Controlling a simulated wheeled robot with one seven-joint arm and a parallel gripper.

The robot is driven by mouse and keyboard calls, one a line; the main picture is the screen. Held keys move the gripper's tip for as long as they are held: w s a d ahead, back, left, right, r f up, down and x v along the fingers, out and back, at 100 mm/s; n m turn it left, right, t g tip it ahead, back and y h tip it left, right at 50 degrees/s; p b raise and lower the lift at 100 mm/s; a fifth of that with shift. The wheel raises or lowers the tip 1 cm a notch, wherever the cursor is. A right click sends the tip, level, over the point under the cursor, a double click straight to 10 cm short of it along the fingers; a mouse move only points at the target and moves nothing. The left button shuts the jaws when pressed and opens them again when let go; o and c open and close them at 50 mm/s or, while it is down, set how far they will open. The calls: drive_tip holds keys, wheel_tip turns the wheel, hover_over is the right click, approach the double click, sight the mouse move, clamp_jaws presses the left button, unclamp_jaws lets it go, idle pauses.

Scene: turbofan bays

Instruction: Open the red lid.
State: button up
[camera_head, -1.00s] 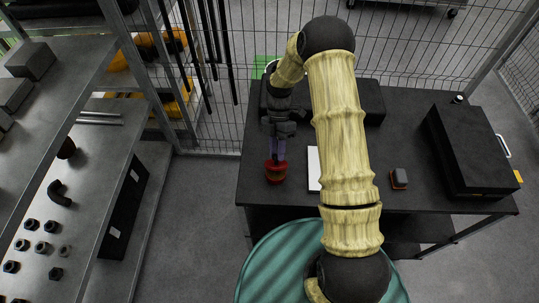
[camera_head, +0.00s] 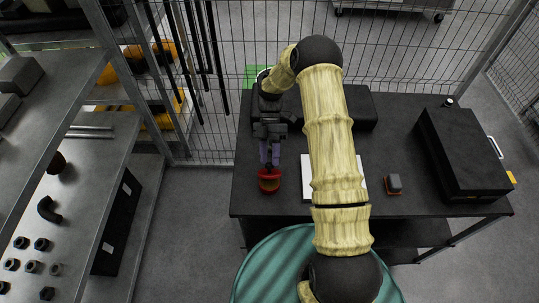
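A small round container with a red lid (camera_head: 268,174) and a yellowish band around its side stands upright near the left front of the black table. A small dark knob seems to show on top of the lid. My gripper (camera_head: 269,164) points at the lid from just behind and above it. Its two purple fingers show a narrow gap between them, and the gripper looks open. Their tips end at the knob; I cannot tell whether they touch it.
The black table (camera_head: 408,150) also holds a white sheet (camera_head: 306,178) partly under my arm, a small dark-and-orange item (camera_head: 394,183) and a large black case (camera_head: 463,155). Metal shelving (camera_head: 95,165) stands at the left, a wire fence (camera_head: 390,55) behind.

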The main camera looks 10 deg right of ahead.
drive_tip(key=shift+o, duration=0.4)
drive_tip(key=b+v, duration=0.1)
drive_tip(key=v, duration=1.6)
drive_tip(key=shift+r, duration=0.25)
drive_tip(key=shift+w, duration=0.1)
